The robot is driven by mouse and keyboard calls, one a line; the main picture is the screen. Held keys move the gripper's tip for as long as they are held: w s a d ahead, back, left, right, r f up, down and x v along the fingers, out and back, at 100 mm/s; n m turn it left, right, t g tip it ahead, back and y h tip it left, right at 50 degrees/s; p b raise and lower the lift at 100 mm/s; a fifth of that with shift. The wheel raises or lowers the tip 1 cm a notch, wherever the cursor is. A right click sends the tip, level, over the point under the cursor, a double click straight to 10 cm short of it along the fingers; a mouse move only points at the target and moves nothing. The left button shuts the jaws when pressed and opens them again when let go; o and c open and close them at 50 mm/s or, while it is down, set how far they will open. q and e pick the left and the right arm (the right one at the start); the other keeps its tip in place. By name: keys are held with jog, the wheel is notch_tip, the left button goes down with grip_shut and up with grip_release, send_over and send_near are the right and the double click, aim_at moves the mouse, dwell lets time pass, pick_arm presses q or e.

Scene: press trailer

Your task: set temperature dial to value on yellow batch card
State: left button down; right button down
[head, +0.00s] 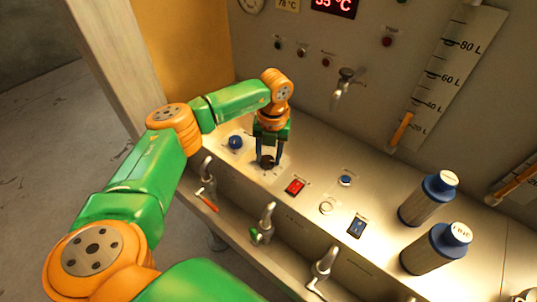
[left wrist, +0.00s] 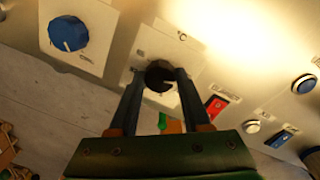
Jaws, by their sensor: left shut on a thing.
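My left gripper (head: 268,152) points down at the counter panel and is shut on a black dial (head: 267,161). In the left wrist view the black dial (left wrist: 159,76) sits between the two fingers, with a white pointer mark on it. My right gripper is out of view.
A red rocker switch (head: 295,187), a blue button (head: 345,180) and a blue switch (head: 357,226) lie to the right on the counter. Two blue-capped bottles (head: 428,200) stand farther right. Several taps (head: 266,221) line the front face. A spout (head: 343,82) juts from the back wall.

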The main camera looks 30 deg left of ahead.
pick_arm(q)
jog(key=m+b, duration=0.1)
jog(key=m, duration=0.3)
jog(key=shift+m, duration=0.3)
jog(key=m+b, duration=0.1)
jog(key=m, duration=0.3)
jog(key=shift+d+t, duration=0.1)
jog(key=shift+t, duration=0.2)
jog(key=m+b, duration=0.1)
jog(key=m, duration=0.3)
jog(key=shift+s+m, duration=0.1)
jog(key=shift+m, duration=0.3)
jog(key=shift+r+m+t+b, duration=0.1)
jog(key=shift+m+t+b, duration=0.3)
jog(key=shift+m, duration=1.5)
jog(key=shift+c, duration=1.8)
grip_release()
